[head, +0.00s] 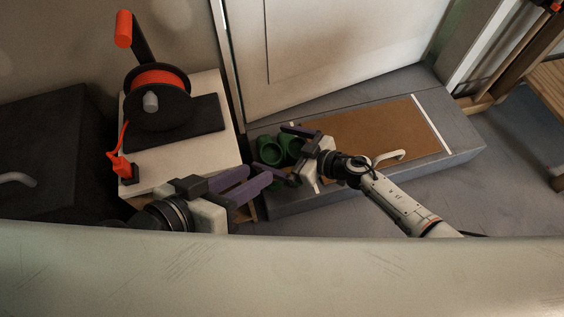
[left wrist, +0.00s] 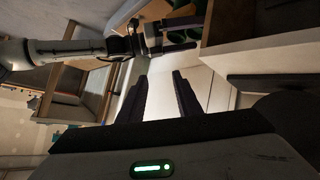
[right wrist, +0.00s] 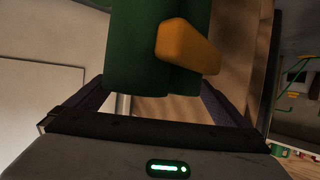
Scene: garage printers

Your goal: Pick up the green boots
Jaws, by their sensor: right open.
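The green boots (head: 270,151) stand side by side at the left end of the grey step, their dark openings facing up. In the right wrist view the green boots (right wrist: 150,50) fill the top middle, with a yellow-orange part (right wrist: 187,48) on one. My right gripper (head: 277,150) is open at the boots, its fingers apart on either side of them. I cannot tell whether they touch. My left gripper (head: 259,172) is lower left of the boots, open and empty. Its spread fingers also show in the left wrist view (left wrist: 162,75).
The grey step (head: 460,155) carries a brown mat (head: 370,130) in front of a white door (head: 345,35). A white cabinet (head: 165,178) at left holds a black reel with orange cord (head: 158,80). A dark box (head: 50,140) stands far left. Open floor lies right of the step.

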